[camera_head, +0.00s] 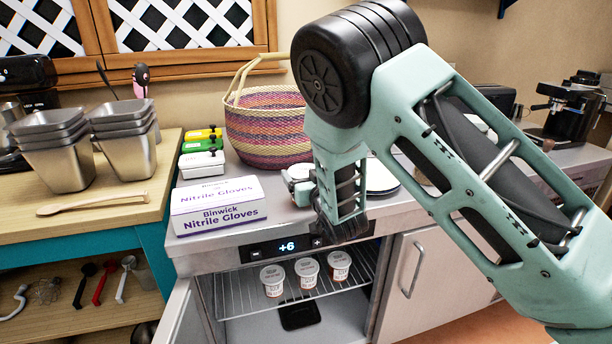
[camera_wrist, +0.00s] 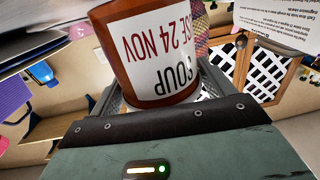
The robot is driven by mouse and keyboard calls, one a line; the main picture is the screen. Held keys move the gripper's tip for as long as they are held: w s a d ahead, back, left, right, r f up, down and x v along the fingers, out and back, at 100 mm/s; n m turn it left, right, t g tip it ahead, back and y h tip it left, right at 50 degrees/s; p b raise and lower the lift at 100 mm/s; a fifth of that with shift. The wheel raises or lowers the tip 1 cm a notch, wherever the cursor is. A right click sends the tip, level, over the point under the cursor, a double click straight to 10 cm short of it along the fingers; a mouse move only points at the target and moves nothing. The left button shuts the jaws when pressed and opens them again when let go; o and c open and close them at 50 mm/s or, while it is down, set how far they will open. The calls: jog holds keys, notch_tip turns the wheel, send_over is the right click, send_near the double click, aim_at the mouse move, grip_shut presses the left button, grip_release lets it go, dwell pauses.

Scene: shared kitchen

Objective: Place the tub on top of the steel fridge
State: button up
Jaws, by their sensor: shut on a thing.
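The tub (camera_wrist: 150,55) is orange-brown with a white label reading "SOUP" and "24 NOV". In the wrist view it sits between the grey fingers of my gripper (camera_wrist: 165,88), which is shut on it. In the head view my gripper (camera_head: 303,187) is over the front part of the steel fridge's top (camera_head: 222,246). The tub is mostly hidden there by my wrist; a pale round edge shows beside the fingers. I cannot tell whether the tub touches the top. The fridge display (camera_head: 287,246) reads +6.
The fridge door (camera_head: 182,318) stands open, with three small white-lidded cups (camera_head: 308,272) on a wire shelf (camera_head: 245,290). On top are a nitrile gloves box (camera_head: 217,206), a woven basket (camera_head: 268,130), small lidded boxes (camera_head: 202,163) and a plate (camera_head: 382,178).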

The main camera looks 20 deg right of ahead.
jog(key=shift+f, duration=0.3)
jog(key=shift+f, duration=0.1)
